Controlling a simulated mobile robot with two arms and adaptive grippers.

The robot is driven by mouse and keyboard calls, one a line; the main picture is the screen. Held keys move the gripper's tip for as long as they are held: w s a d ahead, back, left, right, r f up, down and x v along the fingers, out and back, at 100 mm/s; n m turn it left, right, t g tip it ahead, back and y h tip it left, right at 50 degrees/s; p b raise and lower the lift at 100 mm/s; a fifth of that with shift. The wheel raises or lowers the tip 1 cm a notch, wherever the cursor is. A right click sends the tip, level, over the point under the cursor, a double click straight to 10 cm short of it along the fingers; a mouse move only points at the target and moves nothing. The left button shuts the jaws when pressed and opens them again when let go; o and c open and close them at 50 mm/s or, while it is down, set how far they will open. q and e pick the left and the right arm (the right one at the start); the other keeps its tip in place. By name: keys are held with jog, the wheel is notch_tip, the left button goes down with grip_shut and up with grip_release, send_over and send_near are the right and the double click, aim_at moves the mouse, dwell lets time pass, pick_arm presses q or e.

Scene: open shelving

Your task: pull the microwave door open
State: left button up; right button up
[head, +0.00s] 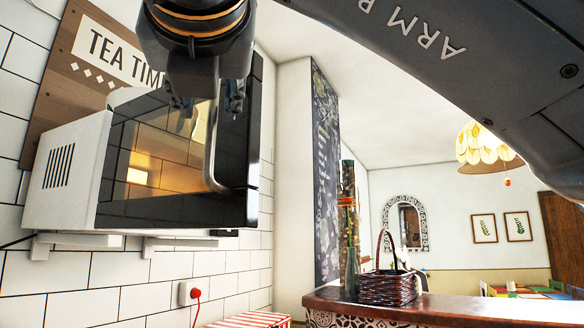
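The microwave (72,172) is at the left, with a white side wall and a dark glossy front. Its door (150,205) looks shut, and a warm light reflects in the glass. A curved silver handle (209,160) runs upright near the right part of the front. My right gripper (208,106) points down in front of the upper front. Its two fingers are spread, one on each side of the handle's upper part in the picture. The gripper hides the handle's top, and I cannot tell whether a finger touches it. My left gripper is out of view.
The microwave sits on white brackets (100,241) against a tiled wall, beside a wooden "TEA TIME" sign (88,42). A red plug (190,293) is below. A counter (430,306) with a wicker basket (387,287) stands at the lower right. My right arm crosses the top right.

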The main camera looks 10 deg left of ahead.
jog(key=v, duration=0.9)
jog(key=shift+s+d, duration=0.2)
